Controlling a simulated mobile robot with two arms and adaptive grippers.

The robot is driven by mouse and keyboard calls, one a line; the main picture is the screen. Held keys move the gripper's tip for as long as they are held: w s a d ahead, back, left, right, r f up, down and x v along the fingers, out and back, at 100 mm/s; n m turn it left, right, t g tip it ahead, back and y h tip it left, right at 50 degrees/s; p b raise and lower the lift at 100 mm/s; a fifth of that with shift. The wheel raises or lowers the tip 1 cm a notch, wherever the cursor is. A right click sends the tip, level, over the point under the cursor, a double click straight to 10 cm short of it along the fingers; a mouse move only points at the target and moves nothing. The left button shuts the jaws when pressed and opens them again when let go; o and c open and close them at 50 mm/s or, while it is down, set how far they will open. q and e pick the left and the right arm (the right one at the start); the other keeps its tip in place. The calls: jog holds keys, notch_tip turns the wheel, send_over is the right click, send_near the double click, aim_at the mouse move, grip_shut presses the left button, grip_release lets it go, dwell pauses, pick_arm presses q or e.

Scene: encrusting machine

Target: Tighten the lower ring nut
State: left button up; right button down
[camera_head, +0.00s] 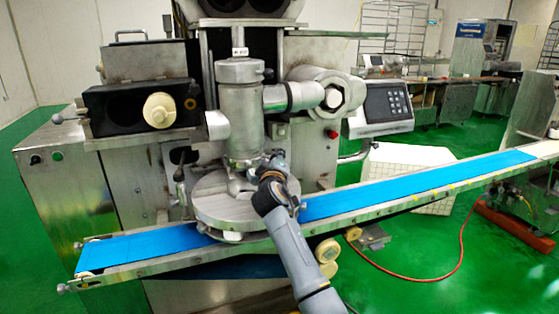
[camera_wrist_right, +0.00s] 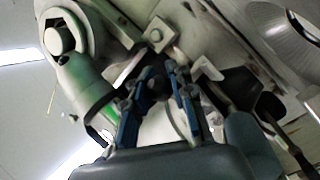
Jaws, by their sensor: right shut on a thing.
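The lower ring nut (camera_head: 237,162) is a metal collar at the foot of the upright steel cylinder (camera_head: 240,110), just above the round steel disc (camera_head: 225,205). My right gripper (camera_head: 268,164) reaches in from the lower right and is at the right side of the ring nut. In the right wrist view its two blue-sided fingers (camera_wrist_right: 163,82) point at the machine and are shut on a small part, most likely of the ring nut. The part between the fingertips is dark and mostly hidden. My left gripper is in neither view.
A blue conveyor belt (camera_head: 420,183) runs under the disc, rising to the right. A horizontal pipe with a large hex nut (camera_head: 333,97) joins the cylinder from the right. A control panel (camera_head: 385,103) stands beyond it. A white crate (camera_head: 405,160) sits behind the belt.

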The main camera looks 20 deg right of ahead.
jog(key=shift+a+r, duration=0.1)
jog(key=shift+r, duration=0.25)
jog(key=c, duration=1.1)
grip_release()
jog(key=shift+a+f, duration=0.1)
jog(key=shift+f, duration=0.05)
jog(key=shift+s+a+f, duration=0.1)
jog(key=shift+s, duration=0.1)
jog(key=v, duration=0.7)
jog(key=shift+s, duration=0.25)
jog(key=shift+a, duration=0.1)
